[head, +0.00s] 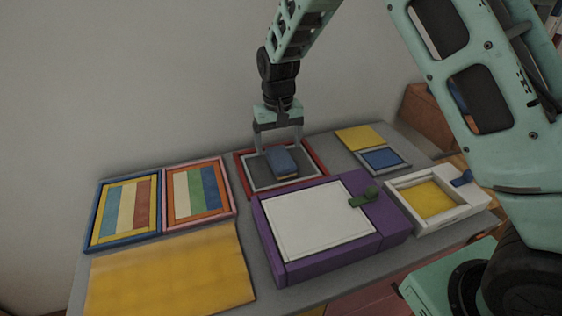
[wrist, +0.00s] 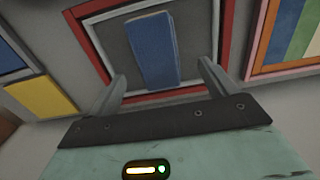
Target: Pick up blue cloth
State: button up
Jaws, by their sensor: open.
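The blue cloth (head: 281,162) is a folded, block-like bundle with a tan lower edge at its near end. It lies on the grey middle of a red-framed square panel (head: 318,160) at the back of the table. In the wrist view the blue cloth (wrist: 152,50) stretches away from between the fingers. My gripper (head: 279,149) is open and points down over the cloth, with its fingers apart. In the wrist view my gripper (wrist: 160,80) has one finger on each side of the cloth's near end. I cannot tell whether the fingers touch it.
A purple box with a white lid (head: 315,220) and green knob stands in front. Striped panels (head: 199,191) and a yellow sheet (head: 170,272) lie left. A white tray with yellow inside (head: 465,208) and a blue panel (head: 383,158) lie right. A wall is close behind.

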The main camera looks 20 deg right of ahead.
aim_at(281, 157)
jog(key=f, duration=0.4)
jog(key=shift+s+d+f, duration=0.25)
jog(key=shift+f, duration=0.15)
jog(key=c, duration=1.2)
jog(key=shift+o, duration=0.2)
jog(key=shift+r, duration=0.1)
notch_tip(281, 157, up, 10)
jog(key=o, duration=0.4)
jog(key=shift+c, duration=1.2)
